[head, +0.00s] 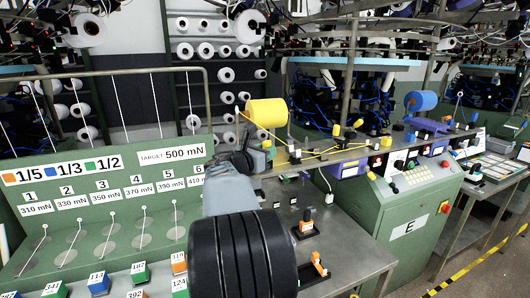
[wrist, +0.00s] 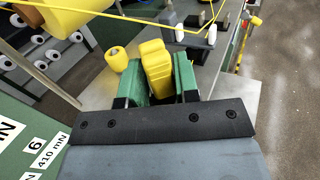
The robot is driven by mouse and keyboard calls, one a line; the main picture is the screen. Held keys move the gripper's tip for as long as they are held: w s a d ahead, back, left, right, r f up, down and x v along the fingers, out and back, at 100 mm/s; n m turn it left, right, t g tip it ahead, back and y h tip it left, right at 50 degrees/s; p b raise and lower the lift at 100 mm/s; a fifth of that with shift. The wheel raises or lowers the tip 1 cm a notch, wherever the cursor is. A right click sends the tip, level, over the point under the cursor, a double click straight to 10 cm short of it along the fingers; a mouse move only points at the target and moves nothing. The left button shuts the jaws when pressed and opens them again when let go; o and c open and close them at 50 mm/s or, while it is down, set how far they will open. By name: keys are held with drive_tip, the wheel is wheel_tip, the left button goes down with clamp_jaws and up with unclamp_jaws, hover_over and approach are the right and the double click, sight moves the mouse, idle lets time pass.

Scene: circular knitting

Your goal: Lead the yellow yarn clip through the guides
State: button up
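My gripper (wrist: 160,85) has green fingers on either side of the yellow yarn clip (wrist: 157,66) and appears shut on it. In the head view my gripper (head: 258,158) is at the left end of the machine's rail, just below the yellow spool (head: 267,112). The spool also shows at the top left of the wrist view (wrist: 70,14). Yellow yarn (wrist: 140,19) runs from the spool past dark guides with white tips (wrist: 210,34). In the head view the yarn (head: 335,151) continues right along the rail. Its attachment to the clip is hidden.
A small yellow knob (wrist: 118,60) stands left of the clip. A green control cabinet (head: 410,212) stands right, with a blue spool (head: 420,101) behind it. A green weight panel (head: 100,178) is left. Orange-and-black holders (head: 306,224) sit on the grey table (head: 350,240).

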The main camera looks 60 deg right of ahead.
drive_tip(key=o, duration=0.5)
drive_tip(key=a, duration=0.4)
drive_tip(key=w+a+b, duration=0.1)
drive_tip(key=a, duration=0.4)
drive_tip(key=a+b, duration=0.1)
drive_tip(key=a, duration=0.3)
drive_tip(key=shift+w+a, duration=0.35)
drive_tip(key=shift+w, duration=0.05)
